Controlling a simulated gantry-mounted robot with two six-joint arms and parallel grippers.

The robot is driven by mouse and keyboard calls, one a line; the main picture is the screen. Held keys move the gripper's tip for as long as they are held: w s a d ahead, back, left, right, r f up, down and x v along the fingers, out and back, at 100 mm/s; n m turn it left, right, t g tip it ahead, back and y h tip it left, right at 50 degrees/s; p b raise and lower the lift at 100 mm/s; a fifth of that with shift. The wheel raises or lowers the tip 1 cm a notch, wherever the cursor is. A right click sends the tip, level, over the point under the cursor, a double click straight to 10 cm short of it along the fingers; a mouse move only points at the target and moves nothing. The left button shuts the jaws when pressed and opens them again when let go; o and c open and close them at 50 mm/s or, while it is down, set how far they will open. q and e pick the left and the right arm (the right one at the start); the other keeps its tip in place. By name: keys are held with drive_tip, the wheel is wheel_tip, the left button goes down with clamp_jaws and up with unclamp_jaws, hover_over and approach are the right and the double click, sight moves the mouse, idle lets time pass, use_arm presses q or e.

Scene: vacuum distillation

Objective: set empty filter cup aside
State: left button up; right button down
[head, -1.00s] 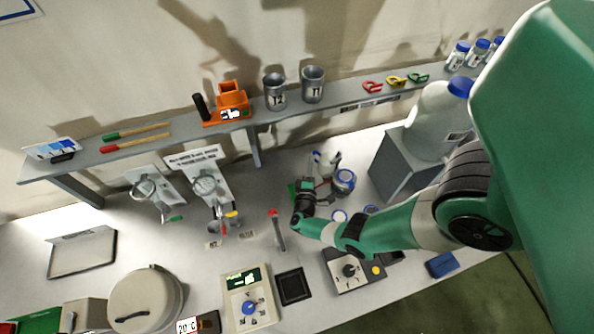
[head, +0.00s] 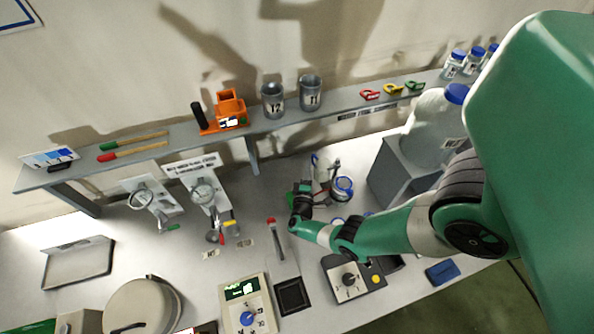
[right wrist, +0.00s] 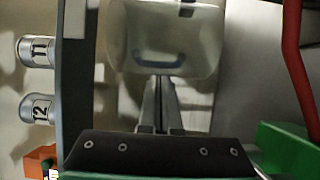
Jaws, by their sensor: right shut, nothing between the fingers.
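My right gripper (head: 299,190) is above the bench in the middle of the head view, beside a small group of glassware (head: 322,168). In the right wrist view its fingers (right wrist: 161,125) are together, with nothing between them. A pale translucent vessel (right wrist: 160,35) with a curved blue-grey mark fills the view beyond the fingertips; I cannot tell whether they touch it. A small blue-rimmed vessel (head: 343,188) stands just right of the gripper. It may be the filter cup, but it is too small to tell or to see whether it is empty. My left gripper is not in view.
Two metal cups (head: 310,92) (head: 272,100) and an orange holder (head: 230,107) stand on the shelf. A red-capped tube (head: 275,238) and a black square pad (head: 292,296) lie left of my right arm. A grey box (head: 400,168) with a large bottle is at the right.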

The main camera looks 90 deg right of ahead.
drive_tip(key=a+p, duration=0.1)
drive_tip(key=a, duration=1)
drive_tip(key=shift+w+a+f, duration=0.15)
drive_tip(key=shift+w+a, duration=0.1)
drive_tip(key=shift+w, duration=0.1)
